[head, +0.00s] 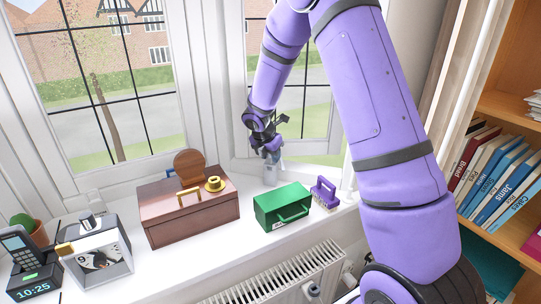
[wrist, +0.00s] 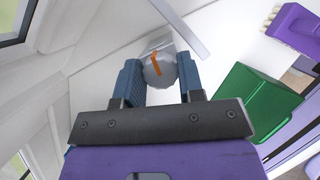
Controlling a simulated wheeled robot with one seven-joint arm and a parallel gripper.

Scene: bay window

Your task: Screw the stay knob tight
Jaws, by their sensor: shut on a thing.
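The stay knob (wrist: 160,72) is a round grey knob with an orange mark on top, in the wrist view. My gripper (wrist: 160,82) is shut on it, with one blue finger on each side. A grey metal bar, the window stay (wrist: 184,27), runs past just beyond the knob. In the head view my gripper (head: 271,153) reaches down to the sill by the window frame, and the knob is hidden there behind the fingers. A grey block (head: 270,174) shows just below the gripper.
A brown chest (head: 190,212) stands left, with a clock (head: 100,258) and a phone dock (head: 35,285) farther left. A radiator (head: 275,278) is below the sill.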

